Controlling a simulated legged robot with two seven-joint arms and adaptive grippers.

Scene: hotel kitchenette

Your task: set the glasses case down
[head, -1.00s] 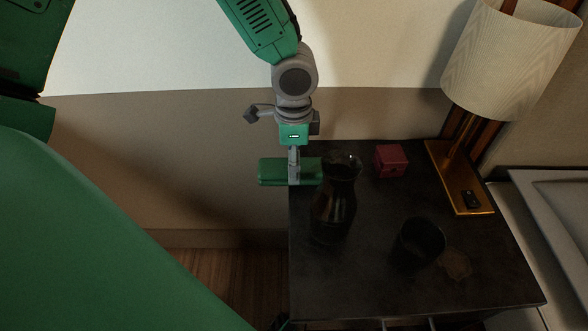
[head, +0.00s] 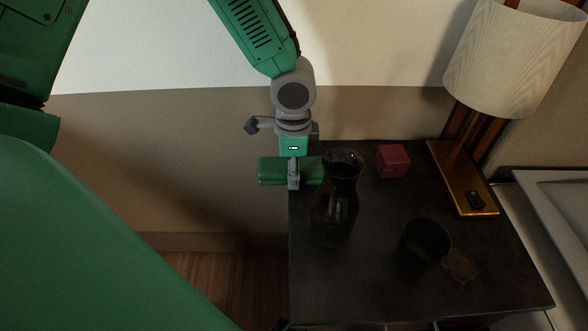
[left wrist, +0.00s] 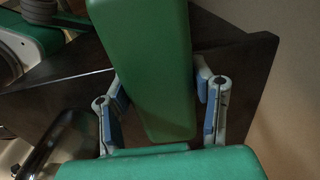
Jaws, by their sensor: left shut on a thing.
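The green glasses case (head: 271,171) is at the far left corner of the dark nightstand (head: 375,285). Its left part sticks out past the nightstand's left edge, and its right end is close behind the dark carafe. My left gripper (head: 293,184) is shut on the case from above. In the left wrist view the case (left wrist: 148,70) runs between the two fingers of my gripper (left wrist: 162,105), with the dark nightstand top beyond it. I cannot tell whether the case touches the top. My right gripper is not in view.
A dark glass carafe (head: 336,205) stands right beside the case. A dark cup (head: 423,245) and a brown coaster-like patch (head: 460,265) are at the front right. A small red box (head: 393,161) and a brass lamp (head: 463,180) stand behind. The front left top is clear.

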